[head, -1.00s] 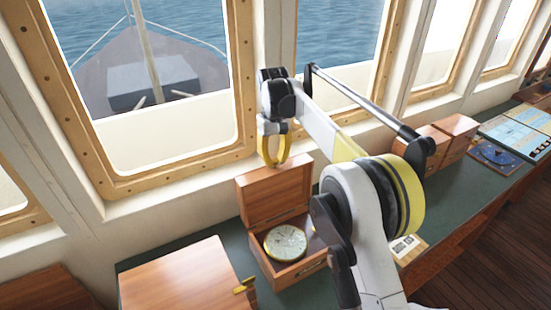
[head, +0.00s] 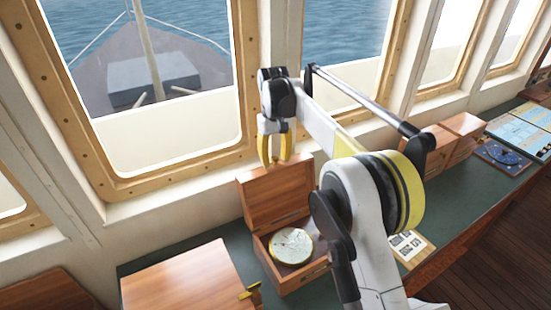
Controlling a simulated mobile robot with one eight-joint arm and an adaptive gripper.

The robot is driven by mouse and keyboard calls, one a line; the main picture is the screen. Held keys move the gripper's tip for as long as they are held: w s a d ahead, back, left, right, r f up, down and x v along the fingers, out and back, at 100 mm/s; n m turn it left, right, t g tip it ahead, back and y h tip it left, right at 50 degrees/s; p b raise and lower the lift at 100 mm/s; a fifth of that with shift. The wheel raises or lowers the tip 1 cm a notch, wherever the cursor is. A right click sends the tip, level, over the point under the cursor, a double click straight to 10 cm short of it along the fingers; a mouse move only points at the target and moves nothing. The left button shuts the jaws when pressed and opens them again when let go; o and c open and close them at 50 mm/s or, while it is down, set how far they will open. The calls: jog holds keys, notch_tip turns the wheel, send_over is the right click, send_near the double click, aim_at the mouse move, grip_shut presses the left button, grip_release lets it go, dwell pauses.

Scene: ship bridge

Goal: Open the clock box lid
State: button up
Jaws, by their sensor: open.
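The clock box (head: 299,276) is a small reddish wooden box on the green counter. Its lid (head: 276,195) stands up and tilts back toward the window wall, so the box is open. A round brass clock (head: 291,246) with a pale face sits inside. My gripper (head: 275,163) has yellow fingers that point down, with a gap between them. It is open and empty, close to the lid's top edge; I cannot tell whether it touches it. My arm hides the right end of the box.
A larger closed wooden box (head: 180,280) with a brass catch stands at the left. Wooden boxes (head: 440,145), a blue dial plate (head: 502,154) and a chart (head: 525,128) lie to the right. A card with printed codes (head: 407,248) lies by my arm. Windows line the back.

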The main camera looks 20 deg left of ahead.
jog(key=shift+r, duration=0.1)
notch_tip(320, 180, up, 7)
jog(key=shift+a+r, duration=0.1)
jog(key=shift+r, duration=0.1)
dwell(0.4)
jog(key=shift+w, duration=0.1)
jog(key=d+r+m+t+y+b, duration=0.1)
jog(key=d+r+m+t+b, duration=0.2)
jog(key=d+b, duration=0.8)
jog(key=s+d+m, duration=0.1)
jog(key=s+d, duration=0.2)
jog(key=d, duration=0.5)
jog(key=s+d+m, duration=0.1)
jog(key=s+d, duration=0.2)
jog(key=d, duration=0.5)
jog(key=s+d+f+m+t+b, duration=0.2)
jog(key=s+d+f+b, duration=0.2)
jog(key=s+d+f, duration=0.5)
jog(key=s+d+f+m+t+b, duration=0.2)
jog(key=s+d+f+b, duration=0.3)
jog(key=s+f, duration=0.8)
jog(key=s+d+m, duration=0.1)
jog(key=d, duration=0.2)
jog(key=shift+d+h, duration=0.3)
jog(key=shift+d, duration=0.1)
